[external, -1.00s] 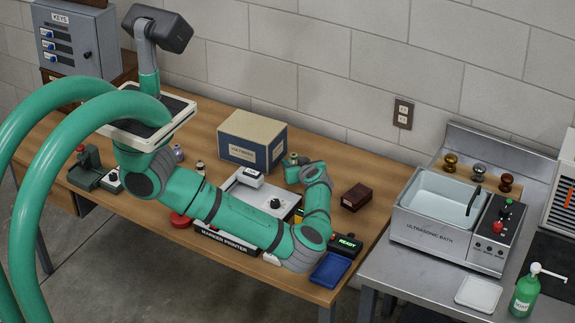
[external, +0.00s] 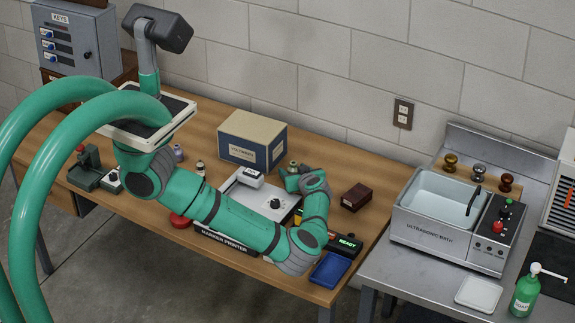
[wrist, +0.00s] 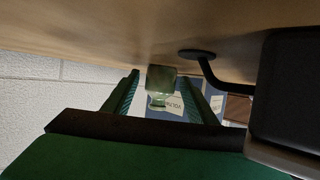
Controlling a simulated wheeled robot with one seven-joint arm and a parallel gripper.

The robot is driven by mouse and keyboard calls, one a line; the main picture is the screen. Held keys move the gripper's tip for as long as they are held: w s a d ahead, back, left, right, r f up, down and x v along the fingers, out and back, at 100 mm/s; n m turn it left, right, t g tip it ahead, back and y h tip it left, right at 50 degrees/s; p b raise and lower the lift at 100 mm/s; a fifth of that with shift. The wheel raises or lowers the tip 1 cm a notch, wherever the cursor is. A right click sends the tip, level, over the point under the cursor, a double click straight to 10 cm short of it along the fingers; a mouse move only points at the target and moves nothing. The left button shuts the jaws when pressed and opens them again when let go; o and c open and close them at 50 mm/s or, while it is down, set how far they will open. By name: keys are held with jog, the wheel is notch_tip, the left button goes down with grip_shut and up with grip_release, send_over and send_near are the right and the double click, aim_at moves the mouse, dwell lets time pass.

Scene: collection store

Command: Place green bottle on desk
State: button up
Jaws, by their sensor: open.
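A small green glass bottle (wrist: 160,82) shows between my open fingers in the wrist view, which is upside down. It appears to stand upright on the wooden desk (wrist: 100,30). In the external view only the top of the bottle (external: 293,166) shows, in front of the cardboard box; the rest is behind my gripper (external: 291,180). My gripper (wrist: 160,98) is open, with one finger on each side of the bottle. Contact between fingers and bottle cannot be told. The wooden desk (external: 225,95) carries the bottle.
A voltmeter box (external: 243,140) stands behind the bottle. A marker printer (external: 262,205), a dark red box (external: 356,196), a lit READY unit (external: 346,245) and a blue tray (external: 329,270) crowd the arm. A green soap dispenser (external: 524,296) stands on the steel counter at right.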

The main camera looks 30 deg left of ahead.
jog(key=shift+r, duration=0.1)
jog(key=shift+s+d+r, duration=0.15)
jog(key=shift+d, duration=0.1)
jog(key=v, duration=1.1)
jog(key=shift+s+d, duration=0.15)
jog(key=shift+r, duration=0.1)
